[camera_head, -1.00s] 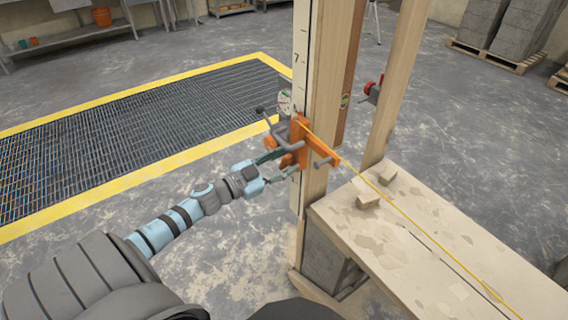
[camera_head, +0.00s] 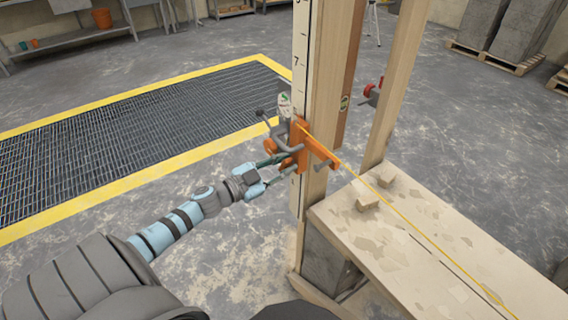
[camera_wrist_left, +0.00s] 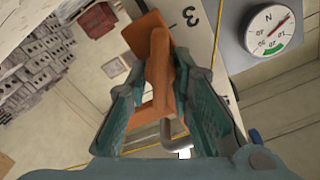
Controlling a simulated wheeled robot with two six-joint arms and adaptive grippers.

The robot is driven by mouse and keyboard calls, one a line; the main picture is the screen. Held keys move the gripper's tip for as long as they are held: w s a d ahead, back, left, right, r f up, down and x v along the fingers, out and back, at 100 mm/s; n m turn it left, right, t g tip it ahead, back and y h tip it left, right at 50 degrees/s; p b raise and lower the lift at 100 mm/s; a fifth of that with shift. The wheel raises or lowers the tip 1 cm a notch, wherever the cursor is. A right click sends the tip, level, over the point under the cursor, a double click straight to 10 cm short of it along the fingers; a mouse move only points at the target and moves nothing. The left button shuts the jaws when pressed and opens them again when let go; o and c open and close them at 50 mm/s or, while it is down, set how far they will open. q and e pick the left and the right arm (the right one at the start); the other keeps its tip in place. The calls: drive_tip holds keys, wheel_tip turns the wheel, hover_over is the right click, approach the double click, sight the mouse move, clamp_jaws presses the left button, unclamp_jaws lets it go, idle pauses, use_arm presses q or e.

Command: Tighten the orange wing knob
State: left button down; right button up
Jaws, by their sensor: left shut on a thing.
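The orange wing knob (camera_wrist_left: 157,75) stands between the fingers of my left gripper (camera_wrist_left: 165,95) in the left wrist view, and the fingers are shut on it. In the head view my left gripper (camera_head: 282,168) reaches the orange clamp (camera_head: 302,142) on the wooden post from the left. The knob is mostly hidden there by the fingers. A round dial marked N (camera_wrist_left: 270,29) shows in the wrist view, with a red needle towards the upper right, away from the green band at the bottom. My right gripper is not in view.
A wooden post (camera_head: 322,100) with a numbered scale strip carries the clamp. A yellow string (camera_head: 400,217) runs from the clamp over the pale bench (camera_head: 440,240). A grey bar sticks out beside the clamp. A floor grate (camera_head: 140,140) lies at left.

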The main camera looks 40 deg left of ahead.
use_arm(q)
drive_tip(key=m, duration=0.3)
drive_tip(key=shift+d, duration=0.1)
drive_tip(key=m, duration=0.3)
drive_tip(key=shift+f, duration=0.1)
drive_tip(key=m, duration=0.6)
drive_tip(key=shift+s+d+f+b, duration=0.1)
drive_tip(key=shift+f+b, duration=0.1)
drive_tip(key=shift+b, duration=0.1)
drive_tip(key=c, duration=1.5)
unclamp_jaws()
